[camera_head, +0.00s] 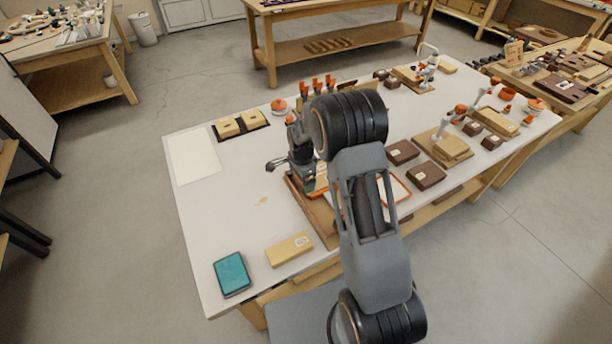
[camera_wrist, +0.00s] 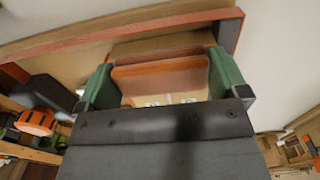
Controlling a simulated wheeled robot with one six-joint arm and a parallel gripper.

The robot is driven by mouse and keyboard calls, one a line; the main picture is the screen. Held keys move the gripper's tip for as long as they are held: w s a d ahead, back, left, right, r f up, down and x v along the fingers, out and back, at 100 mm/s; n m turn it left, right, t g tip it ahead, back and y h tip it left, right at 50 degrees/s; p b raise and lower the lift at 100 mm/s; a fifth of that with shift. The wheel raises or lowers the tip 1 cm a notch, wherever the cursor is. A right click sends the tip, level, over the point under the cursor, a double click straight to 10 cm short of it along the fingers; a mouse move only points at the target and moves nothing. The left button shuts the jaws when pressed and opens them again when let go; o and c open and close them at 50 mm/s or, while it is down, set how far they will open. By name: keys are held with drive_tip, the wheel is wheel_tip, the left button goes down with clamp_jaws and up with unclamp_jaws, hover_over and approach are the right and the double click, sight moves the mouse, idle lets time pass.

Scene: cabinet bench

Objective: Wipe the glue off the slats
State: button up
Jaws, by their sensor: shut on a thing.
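My gripper (camera_head: 307,182) is low over the bench, at a wooden piece with a brown edge (camera_head: 318,222). In the wrist view its two green fingers (camera_wrist: 162,80) are shut on an orange-brown block (camera_wrist: 160,76). The block is over a tan wooden surface (camera_wrist: 155,43) bordered by a reddish-brown strip (camera_wrist: 120,30); I cannot tell whether it touches. Small white marks show just below the block in that view; I cannot tell whether they are glue. My arm hides much of the work area in the head view, and no separate slats can be made out.
On the white bench (camera_head: 215,215) are a teal pad in a dark tray (camera_head: 232,273), a labelled wooden block (camera_head: 289,249), a white sheet (camera_head: 193,157) and a pale yellowish mark (camera_head: 262,201). Tan blocks (camera_head: 240,124) stand behind. Brown boxes (camera_head: 425,175) and clamps crowd the right. The left middle is mostly clear.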

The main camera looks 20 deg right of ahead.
sight(319, 175)
drive_tip(key=shift+a, duration=0.2)
drive_tip(key=shift+d, duration=0.15)
drive_tip(key=shift+w+d+b, duration=0.1)
drive_tip(key=shift+w+d, duration=0.1)
drive_tip(key=shift+d, duration=0.85)
drive_tip(key=shift+w+d+b, duration=0.15)
drive_tip(key=shift+w+d, duration=0.05)
drive_tip(key=shift+d, duration=0.8)
drive_tip(key=shift+w+d+b, duration=0.1)
drive_tip(key=shift+w+d, duration=0.1)
drive_tip(key=shift+d, duration=0.85)
drive_tip(key=shift+d, duration=0.15)
drive_tip(key=shift+w+d, duration=0.2)
drive_tip(key=shift+d, duration=0.75)
drive_tip(key=shift+w+d, duration=0.2)
drive_tip(key=shift+d, duration=0.75)
drive_tip(key=shift+a, duration=0.25)
drive_tip(key=shift+s+a+f+b, duration=0.15)
drive_tip(key=shift+s+a, duration=0.15)
drive_tip(key=shift+a, duration=1.05)
drive_tip(key=shift+s+a+r+b, duration=0.1)
drive_tip(key=shift+s+a+b, duration=0.15)
drive_tip(key=shift+a, duration=1.15)
drive_tip(key=shift+s+a+f+b, duration=0.1)
drive_tip(key=shift+s+a, duration=0.25)
drive_tip(key=shift+a, duration=1)
drive_tip(key=shift+a, duration=0.1)
